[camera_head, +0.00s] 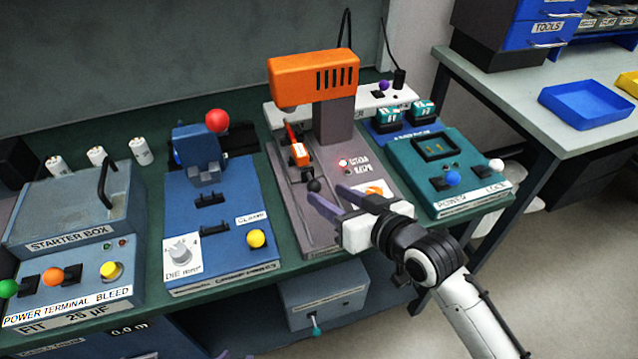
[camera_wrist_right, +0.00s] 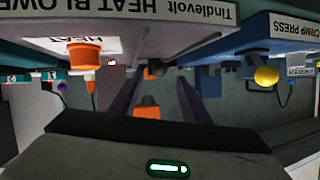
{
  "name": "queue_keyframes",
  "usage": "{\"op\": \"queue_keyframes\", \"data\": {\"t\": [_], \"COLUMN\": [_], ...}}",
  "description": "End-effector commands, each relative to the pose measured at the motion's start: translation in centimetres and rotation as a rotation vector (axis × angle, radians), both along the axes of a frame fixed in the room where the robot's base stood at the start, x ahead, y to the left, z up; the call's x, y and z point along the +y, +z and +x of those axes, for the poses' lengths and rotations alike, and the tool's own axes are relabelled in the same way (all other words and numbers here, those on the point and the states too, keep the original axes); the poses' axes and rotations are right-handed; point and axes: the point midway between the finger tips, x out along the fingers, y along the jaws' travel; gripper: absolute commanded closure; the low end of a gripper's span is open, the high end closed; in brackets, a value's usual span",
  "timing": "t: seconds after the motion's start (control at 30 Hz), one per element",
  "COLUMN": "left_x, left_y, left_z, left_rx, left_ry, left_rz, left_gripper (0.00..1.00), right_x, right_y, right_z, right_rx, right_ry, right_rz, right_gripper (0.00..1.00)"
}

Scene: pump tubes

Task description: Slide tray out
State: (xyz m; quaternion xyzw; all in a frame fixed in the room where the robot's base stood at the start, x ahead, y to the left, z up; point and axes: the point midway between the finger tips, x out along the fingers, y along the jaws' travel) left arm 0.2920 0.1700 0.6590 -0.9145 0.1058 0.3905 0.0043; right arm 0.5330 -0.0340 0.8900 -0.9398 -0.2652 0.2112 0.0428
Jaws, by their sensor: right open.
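The tray of the heat blower appears to be the narrow dark slide (camera_head: 292,160) on the grey base, under the orange blower head (camera_head: 313,78). A red-and-orange piece (camera_head: 299,152) lies on it. A round black knob (camera_head: 314,185) stands at its near end. My right gripper (camera_head: 326,200) is open, its purple fingers reaching in from the right at the knob. In the right wrist view, the open fingers (camera_wrist_right: 158,100) have the dark knob (camera_wrist_right: 156,68) and orange shapes between them; contact cannot be told. Only a possible purplish tip of my left gripper (camera_head: 222,355) shows at the bottom edge.
The blue crimp press (camera_head: 222,230) stands left of the blower, the starter box (camera_head: 70,235) farther left. A teal power unit (camera_head: 450,170) stands to the right, beside my right arm. The space before the bench's front edge is mostly open.

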Motion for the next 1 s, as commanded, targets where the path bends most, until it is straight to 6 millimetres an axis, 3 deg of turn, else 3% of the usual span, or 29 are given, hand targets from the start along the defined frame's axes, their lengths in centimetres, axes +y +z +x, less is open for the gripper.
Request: {"op": "queue_keyframes", "data": {"t": [0.1,0.3,0.67,0.77,0.93,1.0], "left_x": [0.0,-0.1,-0.1,-0.1,-0.1,-0.1], "left_y": [-0.3,-0.4,0.0,0.1,0.2,0.2], "left_z": [-0.3,-0.3,0.6,0.7,0.7,0.7], "left_rx": [0.007,0.007,-0.009,-0.014,-0.014,-0.013], "left_ry": [-0.001,-0.003,-0.003,-0.003,-0.003,-0.003], "left_rz": [0.001,0.001,0.0,0.0,0.0,-0.001], "left_gripper": [0.69,0.69,0.69,0.69,0.69,0.69], "right_x": [1.2,2.4,2.7,2.7,2.7,2.7], "right_y": [-0.8,-1.7,-2.0,-2.0,-2.0,-2.0], "right_z": [1.8,3.6,4.1,4.1,4.1,4.1], "right_rx": [-0.001,-0.001,-0.002,-0.002,-0.001,-0.001], "right_ry": [-0.001,0.0,0.0,0.0,-0.001,-0.001], "right_rz": [0.0,0.0,-0.001,-0.001,-0.001,-0.001], "right_gripper": [0.57,0.57,0.57,0.69,0.98,1.0]}}
